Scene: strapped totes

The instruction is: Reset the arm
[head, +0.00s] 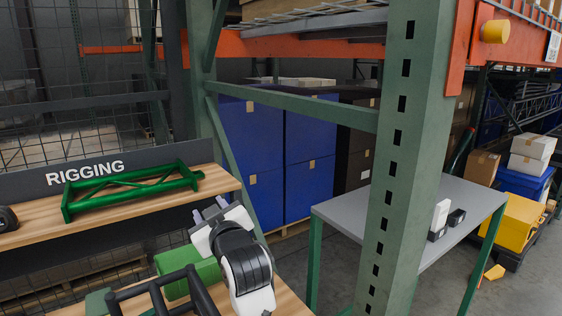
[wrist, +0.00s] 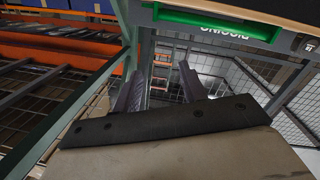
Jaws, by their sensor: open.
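My gripper (head: 210,212) is in the lower middle of the head view, at the end of my white and black arm. Its two fingers stand apart with nothing between them. In the wrist view my gripper (wrist: 160,85) also shows open and empty, its fingers pointing away over a dark plate. No object is held.
A green frame (head: 130,190) lies on the wooden RIGGING shelf (head: 216,185). A green box (head: 190,272) sits below, left of my arm. A green rack post (head: 402,150) stands to the right, with a grey table (head: 465,195) behind. Blue totes (head: 250,155) stand behind my gripper.

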